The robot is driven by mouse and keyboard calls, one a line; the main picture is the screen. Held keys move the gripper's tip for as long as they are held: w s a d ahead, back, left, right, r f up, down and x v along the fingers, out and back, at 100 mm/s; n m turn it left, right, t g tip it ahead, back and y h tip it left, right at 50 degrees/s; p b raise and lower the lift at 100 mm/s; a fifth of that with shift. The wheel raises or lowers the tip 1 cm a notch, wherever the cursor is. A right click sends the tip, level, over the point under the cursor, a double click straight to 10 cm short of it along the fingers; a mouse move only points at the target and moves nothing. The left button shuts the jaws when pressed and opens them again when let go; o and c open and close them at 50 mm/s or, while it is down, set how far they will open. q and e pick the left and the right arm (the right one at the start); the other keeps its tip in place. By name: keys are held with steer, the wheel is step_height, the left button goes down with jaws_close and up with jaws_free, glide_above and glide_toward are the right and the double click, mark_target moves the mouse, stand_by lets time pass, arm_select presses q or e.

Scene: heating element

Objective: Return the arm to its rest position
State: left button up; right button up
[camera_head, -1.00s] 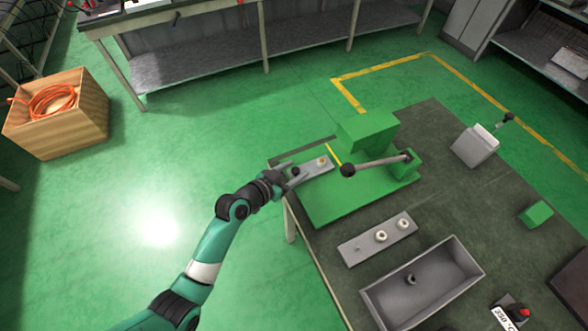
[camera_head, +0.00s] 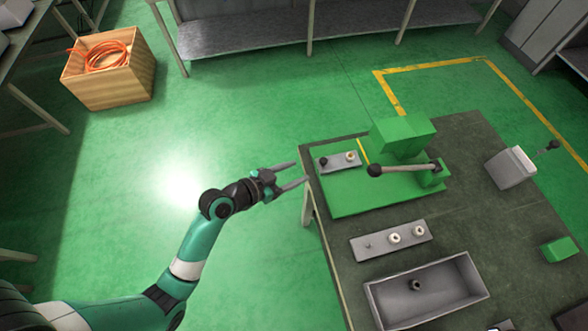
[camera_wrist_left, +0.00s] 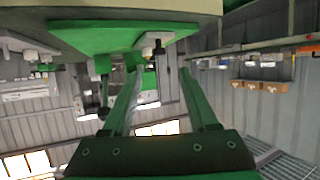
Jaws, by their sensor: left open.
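My left arm comes in from the lower left of the head view. Its gripper (camera_head: 301,171) is open and empty, with its fingers pointing right at the table's left edge. In the left wrist view both fingers (camera_wrist_left: 160,67) are spread with nothing between them. The green fixture (camera_head: 375,195) lies on the table just right of the fingertips. A small metal plate (camera_head: 338,162) with a dark peg and a light fitting rests on its left part, apart from the gripper. My right gripper is not in view.
The fixture has a lever with a black knob (camera_head: 375,170). A plate with white rings (camera_head: 375,244) and a grey tray (camera_head: 458,284) lie nearer on the dark table (camera_head: 470,215). A wooden crate (camera_head: 110,90) with orange hose stands at upper left. The floor left of the table is clear.

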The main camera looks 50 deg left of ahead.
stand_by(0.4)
arm_select(q)
steer(key=w+d+r+m+t+h, duration=0.1)
steer(key=w+d+r+m+t, duration=0.15)
steer(key=r, duration=0.85)
steer(key=w+d+r+m+t+h, duration=0.1)
steer(key=w+d+r+t, duration=0.15)
steer(key=r, duration=0.75)
steer(key=w+d+r+m+t+h, duration=0.1)
steer(key=w+d+r, duration=0.25)
steer(key=r, duration=0.75)
steer(key=s+r+n+t+y, duration=0.1)
steer(key=s+r+n+t, duration=0.15)
steer(key=s+r, duration=0.4)
steer(key=s+r+n+t+y, duration=0.1)
steer(key=s+r+t, duration=0.2)
steer(key=r, duration=0.7)
steer(key=s+r+n+t+y, duration=0.1)
steer(key=s+r+n+t, duration=0.2)
steer(key=r, duration=0.6)
step_height(320, 180, up, 30)
steer(key=m+p, duration=0.1)
steer(key=p, duration=3)
steer(key=shift+s+a+r, duration=0.25)
steer(key=shift+s+a, duration=0.1)
